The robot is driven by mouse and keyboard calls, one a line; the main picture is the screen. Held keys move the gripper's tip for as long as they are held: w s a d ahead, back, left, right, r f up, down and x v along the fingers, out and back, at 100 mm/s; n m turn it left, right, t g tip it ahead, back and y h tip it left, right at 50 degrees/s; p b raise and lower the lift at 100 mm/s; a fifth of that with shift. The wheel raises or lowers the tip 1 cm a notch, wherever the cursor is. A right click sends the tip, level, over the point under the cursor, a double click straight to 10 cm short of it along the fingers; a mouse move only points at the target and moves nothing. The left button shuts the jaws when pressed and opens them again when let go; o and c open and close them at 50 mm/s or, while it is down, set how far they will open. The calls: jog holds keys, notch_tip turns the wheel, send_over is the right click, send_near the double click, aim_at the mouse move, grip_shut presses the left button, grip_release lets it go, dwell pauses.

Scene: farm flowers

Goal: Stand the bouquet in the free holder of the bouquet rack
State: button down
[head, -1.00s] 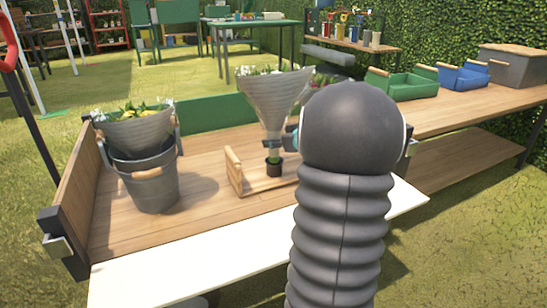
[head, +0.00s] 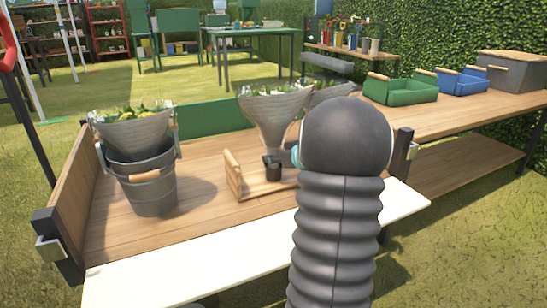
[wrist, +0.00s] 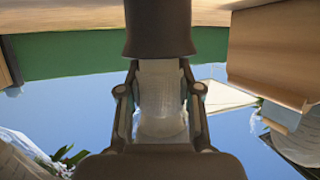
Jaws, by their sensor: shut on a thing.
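The bouquet (head: 275,112) is a grey paper cone with white flowers and leaves on top. It is upright over the bouquet rack (head: 265,189), a low wooden stand with a raised end. My gripper (head: 267,160) is shut on its narrow lower wrap, which shows in the wrist view (wrist: 160,95). The black cup holder (head: 273,172) is directly below the fingers; in the wrist view, which is upside down, it (wrist: 160,30) hides the bouquet's lower end. I cannot tell how deep that end sits. A second bouquet (head: 328,94) stands behind; my arm hides its base.
A grey bucket (head: 152,190) with a bouquet (head: 140,132) stands at the left of the wooden table (head: 205,200). A green crate (head: 402,94), a blue crate (head: 463,84) and a grey box (head: 512,72) are at the back right. A green board (head: 215,121) edges the back.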

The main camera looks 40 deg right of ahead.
jog(key=c, duration=0.8)
grip_release()
jog(key=shift+r, duration=0.2)
jog(key=p+v, duration=0.2)
jog(key=v, duration=1)
jog(key=shift+f, duration=0.1)
